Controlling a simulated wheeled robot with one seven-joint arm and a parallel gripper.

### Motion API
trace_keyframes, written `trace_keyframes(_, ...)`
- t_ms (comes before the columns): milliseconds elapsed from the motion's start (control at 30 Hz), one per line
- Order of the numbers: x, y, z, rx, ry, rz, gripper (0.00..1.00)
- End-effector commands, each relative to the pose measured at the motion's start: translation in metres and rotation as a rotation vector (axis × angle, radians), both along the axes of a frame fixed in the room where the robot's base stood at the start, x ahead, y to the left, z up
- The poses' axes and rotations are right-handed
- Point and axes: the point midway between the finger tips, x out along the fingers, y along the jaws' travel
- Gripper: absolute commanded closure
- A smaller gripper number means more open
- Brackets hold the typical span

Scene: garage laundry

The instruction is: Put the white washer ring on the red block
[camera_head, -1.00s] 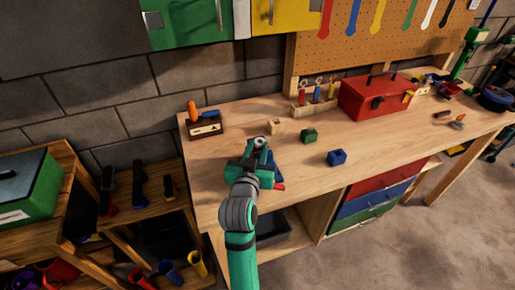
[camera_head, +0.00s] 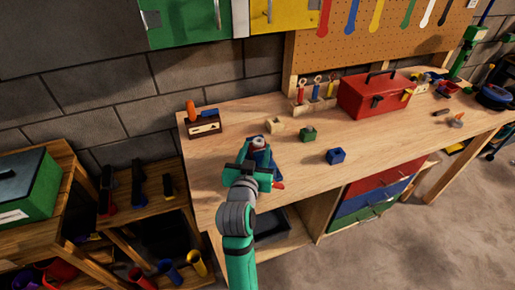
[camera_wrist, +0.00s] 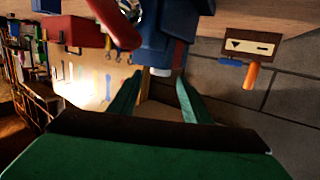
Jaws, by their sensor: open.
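My gripper (camera_wrist: 160,98) is open, its two fingers apart with nothing between them. In the head view it (camera_head: 249,166) is over the near left part of the bench, just in front of a blue vise (camera_head: 271,168). The vise (camera_wrist: 160,38) fills the top middle of the wrist view. A small white piece, apparently the washer ring (camera_wrist: 160,72), shows at the vise, beyond the fingertips. In the head view a small pale-topped red piece, apparently the red block (camera_head: 258,146), is just beyond my gripper. I cannot tell exactly how the ring sits on it.
A beige block (camera_head: 275,126), a green block (camera_head: 309,133) and a blue block (camera_head: 337,156) stand right of the vise. A red toolbox (camera_head: 373,98) and a screwdriver rack (camera_head: 300,106) are at the back.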

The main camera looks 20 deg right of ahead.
Motion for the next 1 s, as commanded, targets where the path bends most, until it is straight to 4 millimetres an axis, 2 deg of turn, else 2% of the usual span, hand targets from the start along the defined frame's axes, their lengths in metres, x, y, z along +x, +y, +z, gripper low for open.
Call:
trace_keyframes(300,-0.056,0.030,0.009,0.001,0.001,0.002,0.56)
trace_keyframes(500,-0.081,0.043,0.014,0.000,0.000,0.001,0.56)
trace_keyframes(833,-0.093,0.049,0.014,-0.002,0.002,0.001,0.56)
trace_keyframes(1000,-0.101,0.059,-0.011,-0.028,0.025,0.047,0.56)
